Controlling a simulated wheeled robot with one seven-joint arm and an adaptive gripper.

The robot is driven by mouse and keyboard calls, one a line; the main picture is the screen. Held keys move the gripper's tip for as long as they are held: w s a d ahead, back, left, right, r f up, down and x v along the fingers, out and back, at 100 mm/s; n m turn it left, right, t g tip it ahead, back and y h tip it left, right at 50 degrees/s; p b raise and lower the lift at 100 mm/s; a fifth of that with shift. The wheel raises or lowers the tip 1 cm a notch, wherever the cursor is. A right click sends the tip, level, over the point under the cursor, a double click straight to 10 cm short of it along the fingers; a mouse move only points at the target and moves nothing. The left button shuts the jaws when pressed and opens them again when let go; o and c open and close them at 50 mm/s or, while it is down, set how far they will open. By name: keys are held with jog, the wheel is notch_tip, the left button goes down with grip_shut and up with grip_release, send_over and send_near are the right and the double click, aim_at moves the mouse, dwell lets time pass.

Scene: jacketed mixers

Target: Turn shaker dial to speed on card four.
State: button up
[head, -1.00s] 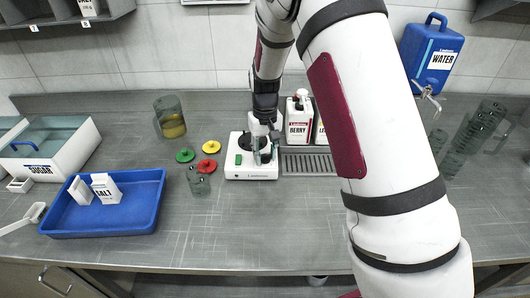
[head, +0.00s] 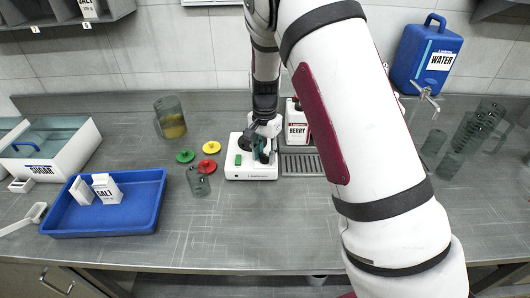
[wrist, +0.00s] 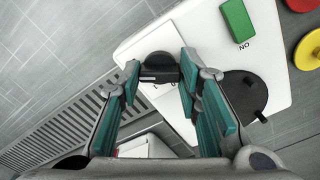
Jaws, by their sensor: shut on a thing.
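The shaker is a white unit with a black round platform, and it stands mid-counter in the head view (head: 250,174). In the wrist view its white top (wrist: 205,30) fills the middle. The black dial (wrist: 158,62) has a raised grip bar, and printed marks lie beside it, partly hidden by my fingers. My gripper (wrist: 160,74) is shut on the dial, one teal-padded finger on each side. The black platform (wrist: 240,88) with a peg is right of the fingers. A green switch (wrist: 238,20) is marked ON. I cannot make out a speed card.
Green, yellow and red discs (head: 209,165) and a glass (head: 198,182) stand left of the shaker. A berry bottle (head: 296,122) and a drain grate (head: 302,165) are to its right. A blue tray (head: 140,220) is at left. The front counter is clear.

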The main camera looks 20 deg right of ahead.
aim_at(265, 155)
jog(key=shift+m, duration=1.1)
jog(key=o, duration=1.1)
jog(key=shift+o, duration=0.2)
jog(key=shift+r, duration=0.1)
notch_tip(265, 155, up, 12)
